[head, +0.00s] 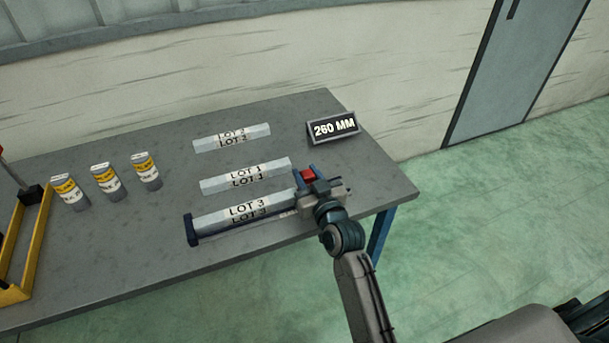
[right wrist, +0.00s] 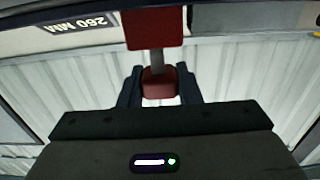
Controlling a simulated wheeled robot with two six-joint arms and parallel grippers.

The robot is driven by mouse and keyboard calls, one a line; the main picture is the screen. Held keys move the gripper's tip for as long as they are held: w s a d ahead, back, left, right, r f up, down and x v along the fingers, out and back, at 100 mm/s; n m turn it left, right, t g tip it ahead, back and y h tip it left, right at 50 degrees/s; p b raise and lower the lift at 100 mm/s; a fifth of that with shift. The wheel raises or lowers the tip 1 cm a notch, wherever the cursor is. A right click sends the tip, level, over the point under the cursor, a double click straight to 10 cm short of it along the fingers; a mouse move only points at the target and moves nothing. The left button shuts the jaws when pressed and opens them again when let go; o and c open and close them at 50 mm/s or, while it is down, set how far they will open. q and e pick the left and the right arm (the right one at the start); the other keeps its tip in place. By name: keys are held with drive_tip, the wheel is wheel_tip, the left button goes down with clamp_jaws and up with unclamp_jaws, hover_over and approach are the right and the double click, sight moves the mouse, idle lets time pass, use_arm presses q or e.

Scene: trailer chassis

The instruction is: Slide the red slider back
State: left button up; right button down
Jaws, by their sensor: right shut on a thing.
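The red slider (head: 308,174) is at the right end of a dark blue measuring fixture (head: 192,231) along the table's front. A grey bar marked LOT 3 (head: 245,208) lies along the fixture, its right end close to my gripper. My right gripper (head: 309,180) is shut on the red slider; in the right wrist view its two dark fingers (right wrist: 159,88) stand on either side of a red block (right wrist: 158,84). A larger red part (right wrist: 152,29) shows above it, joined by a grey stem. My left gripper is not in view.
Bars marked LOT 1 (head: 246,175) and LOT 2 (head: 231,138) lie behind the fixture. A sign reading 260 MM (head: 334,127) stands at the back right. Several labelled cans (head: 106,181) and a yellow frame (head: 33,245) are at the left. The grey table (head: 380,187) is bare at the right.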

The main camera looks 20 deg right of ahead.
drive_tip(key=d, duration=0.2)
drive_tip(key=d+p, duration=0.1)
drive_tip(key=d, duration=0.4)
drive_tip(key=shift+w+d+p, duration=0.25)
drive_tip(key=shift+w+p, duration=0.1)
drive_tip(key=c, duration=1.3)
unclamp_jaws()
drive_tip(key=shift+r, duration=0.1)
drive_tip(key=shift+c, duration=0.2)
drive_tip(key=o, duration=0.3)
drive_tip(key=shift+d, duration=0.25)
drive_tip(key=shift+s, duration=0.55)
drive_tip(key=s+b, duration=0.1)
drive_tip(key=s, duration=0.8)
drive_tip(key=shift+s+d, duration=0.35)
drive_tip(key=shift+d, duration=0.05)
